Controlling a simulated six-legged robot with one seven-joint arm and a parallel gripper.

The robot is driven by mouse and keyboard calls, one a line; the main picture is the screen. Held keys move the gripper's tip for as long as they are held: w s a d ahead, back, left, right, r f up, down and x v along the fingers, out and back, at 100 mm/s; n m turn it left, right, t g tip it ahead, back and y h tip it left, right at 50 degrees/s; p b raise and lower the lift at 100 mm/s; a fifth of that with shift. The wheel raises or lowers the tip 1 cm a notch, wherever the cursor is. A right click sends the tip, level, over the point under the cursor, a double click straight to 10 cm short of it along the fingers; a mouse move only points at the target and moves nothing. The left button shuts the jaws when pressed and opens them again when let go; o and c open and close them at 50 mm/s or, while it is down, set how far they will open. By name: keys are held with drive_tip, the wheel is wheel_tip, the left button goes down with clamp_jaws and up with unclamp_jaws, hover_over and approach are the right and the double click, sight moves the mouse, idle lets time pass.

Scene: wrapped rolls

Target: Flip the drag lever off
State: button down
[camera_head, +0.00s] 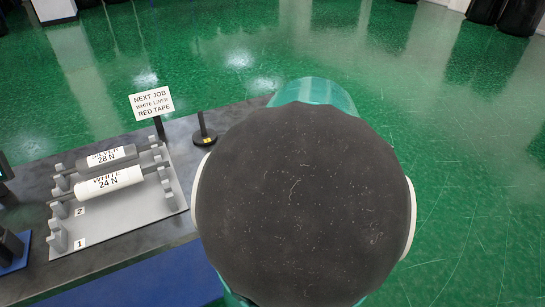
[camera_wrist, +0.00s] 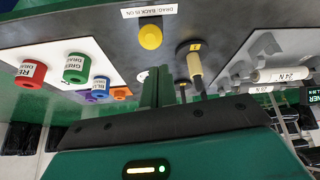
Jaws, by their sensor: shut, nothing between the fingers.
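In the wrist view a label reading "DRAG BACK IS ON" (camera_wrist: 149,11) is on the dark bench top, with a round yellow knob (camera_wrist: 150,37) just below it in the picture. The knob looks like the end of the drag lever, but its shaft and tilt cannot be made out. In the head view a dark round part of my arm covers the middle, and neither the lever nor my fingers show.
A cream-handled post (camera_wrist: 195,68) with a yellow tag stands right of my fingers. Red (camera_wrist: 31,73), green (camera_wrist: 76,68) and other coloured rolls stand on a white board at left. A rack (camera_head: 125,215) holds silver and white rolls. A sign (camera_head: 152,103) stands behind it.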

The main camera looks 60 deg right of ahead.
drive_tip(key=shift+s+a+r, duration=0.3)
drive_tip(key=shift+s+r, duration=0.05)
drive_tip(key=shift+s, duration=0.3)
drive_tip(key=shift+s+a+r, duration=0.25)
drive_tip(key=shift+s+r, duration=0.05)
drive_tip(key=shift+s, duration=0.3)
drive_tip(key=shift+s, duration=0.1)
